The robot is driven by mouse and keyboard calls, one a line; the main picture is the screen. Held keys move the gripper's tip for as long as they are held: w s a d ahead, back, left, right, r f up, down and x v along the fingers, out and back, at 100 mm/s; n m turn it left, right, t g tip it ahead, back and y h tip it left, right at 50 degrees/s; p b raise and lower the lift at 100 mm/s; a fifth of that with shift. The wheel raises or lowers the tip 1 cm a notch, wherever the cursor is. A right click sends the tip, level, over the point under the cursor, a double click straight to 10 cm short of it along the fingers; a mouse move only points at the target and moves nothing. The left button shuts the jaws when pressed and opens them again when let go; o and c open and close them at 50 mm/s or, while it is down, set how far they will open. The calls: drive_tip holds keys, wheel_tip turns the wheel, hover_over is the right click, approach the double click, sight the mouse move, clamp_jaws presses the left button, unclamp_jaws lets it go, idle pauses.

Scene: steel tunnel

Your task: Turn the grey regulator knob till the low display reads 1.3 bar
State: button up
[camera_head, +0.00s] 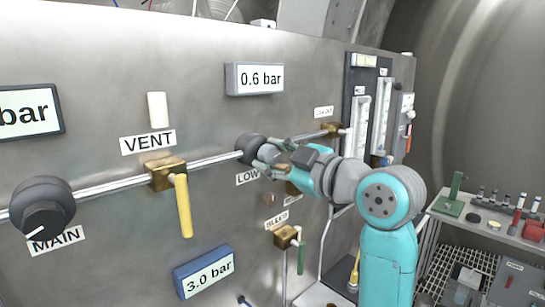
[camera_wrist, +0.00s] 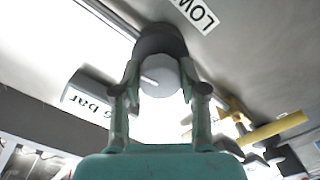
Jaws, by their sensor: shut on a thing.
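The grey regulator knob (camera_head: 247,146) sits on the steel panel above the partly hidden LOW label (camera_head: 247,178). A display reading 0.6 bar (camera_head: 255,78) is mounted above this knob. My gripper (camera_head: 268,157) reaches the knob from the right, with its fingers around it. In the wrist view the knob's dark body (camera_wrist: 161,40) and lighter grey face lie between the two green fingers (camera_wrist: 160,84), which are shut on it. A pale pointer line shows on the face. The fingers hide part of the knob in the head view.
A MAIN knob (camera_head: 42,207) and a VENT valve with a yellow handle (camera_head: 183,205) are to the left. A 3.0 bar display (camera_head: 205,271) is below. A valve with a green handle (camera_head: 300,257) hangs below my gripper. A bench (camera_head: 490,225) with small items is at right.

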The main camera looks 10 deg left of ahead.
drive_tip(key=shift+m, duration=0.3)
drive_tip(key=m, duration=1.3)
idle(0.6)
drive_tip(key=o, duration=1.1)
drive_tip(key=shift+o, duration=0.2)
drive_tip(key=v, duration=1.2)
